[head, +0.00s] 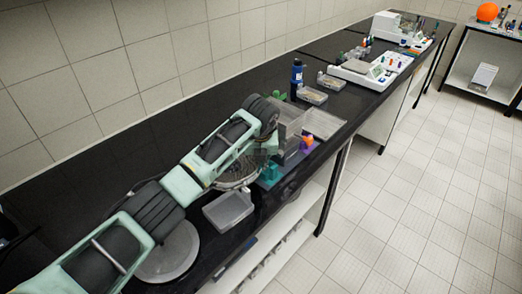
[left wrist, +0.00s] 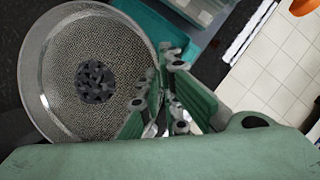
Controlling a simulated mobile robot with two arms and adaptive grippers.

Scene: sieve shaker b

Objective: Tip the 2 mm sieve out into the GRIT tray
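The round metal sieve (left wrist: 60,45) fills the left of the left wrist view, with a small pile of dark grit (left wrist: 95,82) on its mesh. In the head view the sieve (head: 238,178) shows partly, under my left arm. My left gripper (left wrist: 161,65) has its green fingers at the sieve's right rim, one on each side of it. Whether they press on the rim cannot be told. No GRIT label is readable; a grey tray (head: 228,211) lies at the bench's front edge. My right gripper is out of view.
A pale round disc (head: 170,252) lies nearer on the black bench. Clear bins (head: 322,124), a purple and orange item (head: 307,143), a dark blue bottle (head: 296,78) and a white balance (head: 368,74) stand farther along. The tiled wall borders the bench's left side.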

